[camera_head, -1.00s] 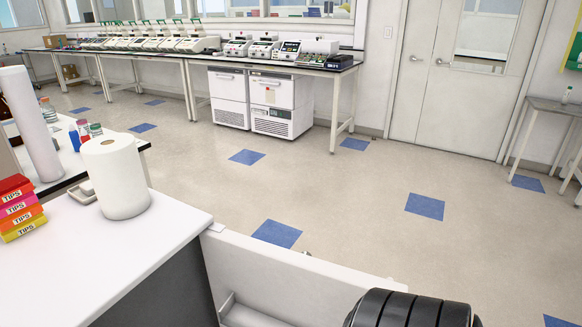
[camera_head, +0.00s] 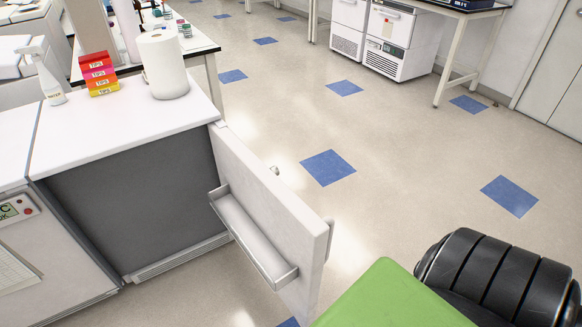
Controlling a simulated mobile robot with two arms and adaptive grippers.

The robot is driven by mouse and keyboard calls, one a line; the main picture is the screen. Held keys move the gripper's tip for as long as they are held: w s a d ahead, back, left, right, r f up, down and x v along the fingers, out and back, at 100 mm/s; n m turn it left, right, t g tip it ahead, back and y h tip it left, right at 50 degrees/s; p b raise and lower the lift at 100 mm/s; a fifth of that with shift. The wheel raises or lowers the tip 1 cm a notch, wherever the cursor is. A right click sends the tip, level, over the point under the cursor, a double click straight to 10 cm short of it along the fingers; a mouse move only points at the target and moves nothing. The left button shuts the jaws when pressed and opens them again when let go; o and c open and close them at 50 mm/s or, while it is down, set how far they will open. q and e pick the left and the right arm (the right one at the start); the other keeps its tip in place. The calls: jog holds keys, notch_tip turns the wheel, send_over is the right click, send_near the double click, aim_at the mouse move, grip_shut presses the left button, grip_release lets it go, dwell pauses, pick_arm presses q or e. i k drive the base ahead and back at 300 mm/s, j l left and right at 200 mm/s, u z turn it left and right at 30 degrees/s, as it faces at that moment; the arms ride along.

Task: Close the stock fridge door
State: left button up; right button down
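The stock fridge is a low unit with a white top (camera_head: 130,120) and a dark grey front face (camera_head: 140,195). Its white door (camera_head: 270,190) stands wide open, swung out from the right front corner toward the camera. A door shelf (camera_head: 250,235) on its inner side faces left and looks empty. A small grey fitting shows at the door's free edge. Neither gripper can be seen. A black ribbed part, which looks like mine, fills the lower right, apart from the door in the picture.
A white unit with a small display (camera_head: 15,210) stands left of the fridge. A paper roll (camera_head: 163,65), tip boxes (camera_head: 100,75) and a spray bottle (camera_head: 47,75) stand on top. A green surface (camera_head: 390,298) shows at the bottom.

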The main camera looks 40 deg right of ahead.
aim_at(289, 245)
jog(key=l+u, duration=0.1)
jog(key=l, duration=0.4)
jog(key=k+l+u, duration=0.1)
jog(key=l, duration=0.4)
jog(key=k+l+u, duration=0.15)
jog(key=l, duration=0.3)
jog(key=l+u, duration=0.1)
jog(key=l, duration=0.4)
jog(key=k+l+u, duration=0.1)
jog(key=l, duration=0.35)
jog(key=i+l, duration=0.1)
jog(key=l, duration=0.4)
jog(key=i+l+u, duration=0.1)
jog(key=l, duration=0.35)
